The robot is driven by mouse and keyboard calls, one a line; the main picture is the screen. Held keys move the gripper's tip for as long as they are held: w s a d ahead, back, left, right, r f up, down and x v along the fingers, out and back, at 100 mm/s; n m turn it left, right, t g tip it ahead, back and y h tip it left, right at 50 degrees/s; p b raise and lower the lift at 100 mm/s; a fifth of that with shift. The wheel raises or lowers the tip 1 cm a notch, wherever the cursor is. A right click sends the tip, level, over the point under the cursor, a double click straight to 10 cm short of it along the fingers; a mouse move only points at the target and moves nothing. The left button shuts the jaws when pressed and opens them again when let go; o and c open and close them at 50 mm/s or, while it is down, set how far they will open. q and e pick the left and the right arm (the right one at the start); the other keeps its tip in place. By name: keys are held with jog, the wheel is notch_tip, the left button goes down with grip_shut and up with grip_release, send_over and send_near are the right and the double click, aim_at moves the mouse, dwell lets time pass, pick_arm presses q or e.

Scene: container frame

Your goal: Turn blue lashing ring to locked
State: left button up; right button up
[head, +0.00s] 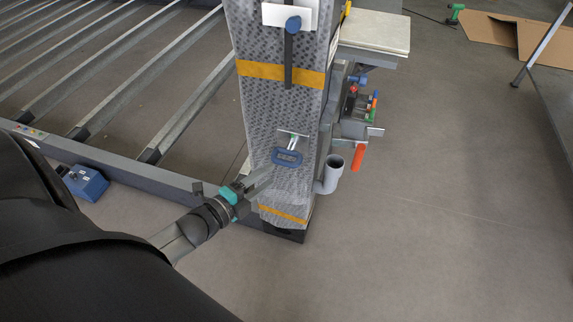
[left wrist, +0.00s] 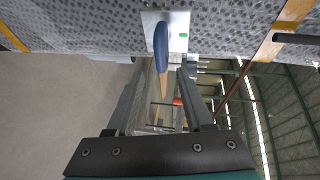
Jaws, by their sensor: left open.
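The blue lashing ring (head: 287,157) hangs from a small metal plate (head: 293,135) low on the grey patterned post (head: 281,105). In the left wrist view the ring (left wrist: 161,47) shows nearly edge-on, in front of its pale plate (left wrist: 180,24), which bears a small green mark. My left gripper (head: 264,174) is open, its tips just left of and slightly below the ring. In the left wrist view the fingers (left wrist: 163,74) lie either side of the ring's outer end, with nothing held. Contact cannot be told. My right gripper is not in view.
Higher on the post is a blue knob (head: 292,25) with a dark bar. A grey pipe (head: 331,173) and a red-orange handle (head: 358,158) stick out right of the post. A blue box (head: 85,182) lies by the frame rails at left.

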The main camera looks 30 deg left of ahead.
aim_at(283, 165)
pick_arm(q)
jog(key=b+x, duration=0.2)
jog(key=x, duration=0.4)
jog(key=shift+w+f, duration=0.1)
jog(key=shift+w, duration=0.15)
jog(key=shift+x, duration=0.85)
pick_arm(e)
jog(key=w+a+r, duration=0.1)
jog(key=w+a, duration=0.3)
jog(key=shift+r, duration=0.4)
pick_arm(q)
jog(key=shift+c, duration=0.3)
grip_shut()
